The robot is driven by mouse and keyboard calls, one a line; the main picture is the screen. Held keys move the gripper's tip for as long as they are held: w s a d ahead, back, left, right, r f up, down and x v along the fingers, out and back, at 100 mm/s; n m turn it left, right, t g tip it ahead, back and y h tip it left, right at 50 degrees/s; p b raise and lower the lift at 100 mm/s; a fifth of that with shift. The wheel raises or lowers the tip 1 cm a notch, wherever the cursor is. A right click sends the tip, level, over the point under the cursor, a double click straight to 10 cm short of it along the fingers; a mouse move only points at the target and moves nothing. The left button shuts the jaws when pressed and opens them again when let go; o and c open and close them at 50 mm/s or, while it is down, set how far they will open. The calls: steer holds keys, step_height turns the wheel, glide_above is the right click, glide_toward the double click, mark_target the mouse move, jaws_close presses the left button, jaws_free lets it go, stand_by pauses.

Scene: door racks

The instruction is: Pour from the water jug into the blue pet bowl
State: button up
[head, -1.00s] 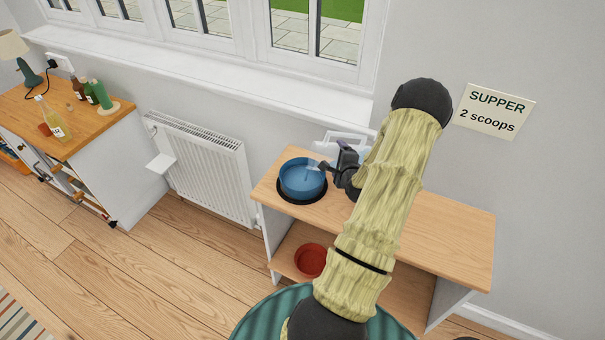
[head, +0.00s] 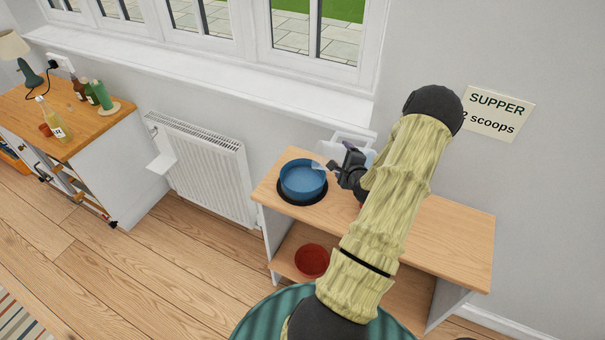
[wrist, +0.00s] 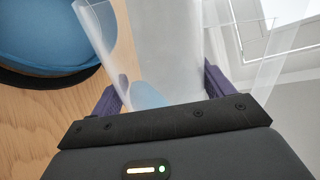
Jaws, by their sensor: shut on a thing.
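The blue pet bowl (head: 303,192) sits on a round black mat (head: 288,199) at the left end of the wooden shelf top; its inside shows a lighter blue surface. The bowl's edge (wrist: 50,45) also shows at the upper left of the wrist view. My gripper (head: 346,172) is just right of the bowl, shut on the clear water jug (wrist: 165,45). The jug's see-through lip (head: 318,165) reaches the bowl's right rim in the head view. A pale blue patch shows low in the jug; whether it is water I cannot tell. My arm hides part of the shelf top.
A red bowl (head: 312,261) stands on the lower shelf. A radiator (head: 205,170) and a cabinet with bottles (head: 102,94) are to the left. The shelf top's right part (head: 455,228) is clear.

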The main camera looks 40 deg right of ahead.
steer(key=r, duration=0.1)
steer(key=m+p, duration=0.1)
steer(key=r+p, duration=0.1)
steer(key=shift+s+d+r, duration=0.25)
steer(key=shift+d+r, duration=0.05)
steer(key=shift+w+a+r+m+t+y+p, duration=0.1)
steer(key=shift+r+m+t+y+p, duration=0.05)
steer(key=shift+m+t+y+p, duration=0.2)
steer(key=shift+f, duration=0.25)
steer(key=shift+r, duration=0.15)
